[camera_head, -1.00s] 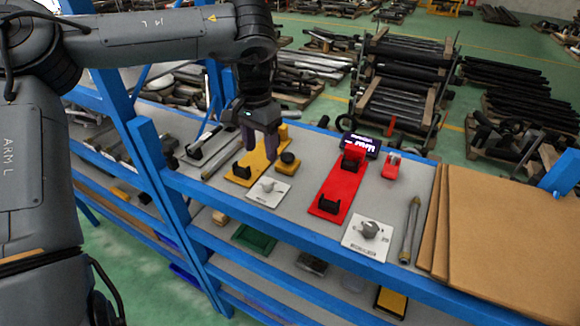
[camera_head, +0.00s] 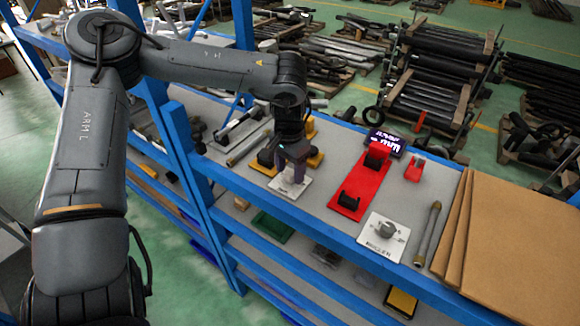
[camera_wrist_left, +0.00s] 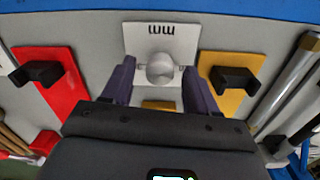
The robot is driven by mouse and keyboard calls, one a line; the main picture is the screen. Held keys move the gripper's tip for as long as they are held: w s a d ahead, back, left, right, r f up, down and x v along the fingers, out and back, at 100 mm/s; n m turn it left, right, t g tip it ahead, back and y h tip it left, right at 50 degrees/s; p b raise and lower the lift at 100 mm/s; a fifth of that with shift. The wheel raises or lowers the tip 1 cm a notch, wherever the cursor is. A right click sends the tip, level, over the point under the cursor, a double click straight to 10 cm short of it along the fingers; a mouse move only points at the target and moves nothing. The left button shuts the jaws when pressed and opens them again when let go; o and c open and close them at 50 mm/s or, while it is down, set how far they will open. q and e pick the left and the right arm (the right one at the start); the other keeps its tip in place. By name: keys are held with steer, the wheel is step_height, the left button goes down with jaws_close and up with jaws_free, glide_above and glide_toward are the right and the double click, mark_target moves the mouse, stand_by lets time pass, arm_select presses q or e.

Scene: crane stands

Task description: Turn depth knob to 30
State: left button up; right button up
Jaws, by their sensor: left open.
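A white plate (camera_head: 288,190) on the upper shelf carries a grey knob, mostly hidden by my gripper in the head view. In the left wrist view the plate (camera_wrist_left: 140,38) bears the letters "mm" and the round grey knob (camera_wrist_left: 160,68) shows clearly. My left gripper (camera_head: 290,174) is open above this plate, and its purple fingers stand on either side of the knob in the left wrist view. I cannot tell whether they touch it. My right gripper is not in view.
A red fixture (camera_head: 364,186) with black holders stands between the two plates. A yellow fixture (camera_wrist_left: 222,65) is beside the gripper. A metal rod (camera_head: 428,232) and brown boards (camera_head: 510,245) lie at right. Blue shelf rails (camera_head: 255,195) run along the front edge.

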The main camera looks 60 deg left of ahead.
arm_select(q)
steer(key=shift+f, duration=0.1)
steer(key=shift+c, duration=0.4)
steer(key=c, duration=1)
steer(key=shift+o, duration=0.2)
